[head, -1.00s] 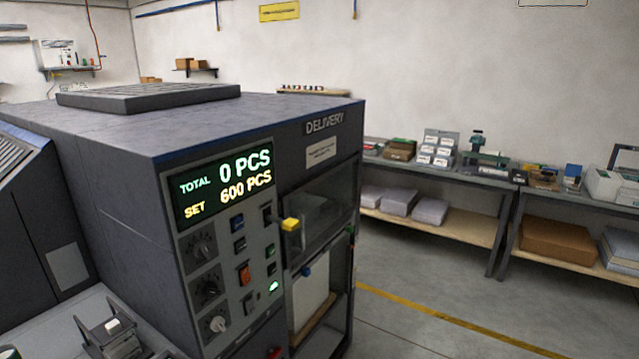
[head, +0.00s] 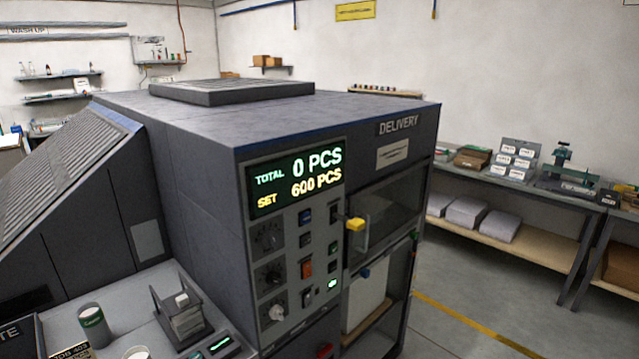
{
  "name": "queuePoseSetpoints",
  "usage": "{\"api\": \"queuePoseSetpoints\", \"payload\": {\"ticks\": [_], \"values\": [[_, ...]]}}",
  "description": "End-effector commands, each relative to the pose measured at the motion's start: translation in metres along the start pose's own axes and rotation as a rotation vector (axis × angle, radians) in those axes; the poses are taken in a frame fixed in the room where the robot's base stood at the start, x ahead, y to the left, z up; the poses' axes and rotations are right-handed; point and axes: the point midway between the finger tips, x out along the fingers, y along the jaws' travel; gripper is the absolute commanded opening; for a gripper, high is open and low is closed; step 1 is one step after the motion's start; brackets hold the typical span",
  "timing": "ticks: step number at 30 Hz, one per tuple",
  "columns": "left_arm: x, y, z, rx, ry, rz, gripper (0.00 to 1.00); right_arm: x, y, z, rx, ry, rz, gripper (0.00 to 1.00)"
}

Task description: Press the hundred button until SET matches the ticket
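The dark delivery unit (head: 190,190) of the press stands in the middle of the head view. Its display (head: 296,178) reads TOTAL 0 PCS in white-green and SET 600 PCS in yellow. Below the display is a control panel (head: 290,235) with three knobs at left, several small dark buttons, an orange-red switch (head: 306,269) and a lit green button (head: 332,283). The button labels are too small to read, so I cannot tell which is the hundred button. No ticket is readable in view. Neither of my grippers shows.
A yellow-handled door (head: 355,224) sits right of the panel. A workbench (head: 525,185) with boxes runs along the back right wall. Floor is open before it.

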Motion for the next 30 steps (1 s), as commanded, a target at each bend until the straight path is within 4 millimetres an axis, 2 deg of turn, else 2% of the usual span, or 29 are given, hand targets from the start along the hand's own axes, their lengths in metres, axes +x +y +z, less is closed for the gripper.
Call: {"api": "queuePoseSetpoints", "payload": {"ticks": [6,9,30], "values": [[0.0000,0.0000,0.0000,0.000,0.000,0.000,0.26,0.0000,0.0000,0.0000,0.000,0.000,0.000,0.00],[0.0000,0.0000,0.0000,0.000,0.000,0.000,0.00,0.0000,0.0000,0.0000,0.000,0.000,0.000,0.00],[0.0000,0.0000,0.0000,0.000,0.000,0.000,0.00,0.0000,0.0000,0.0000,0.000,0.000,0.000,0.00]]}}
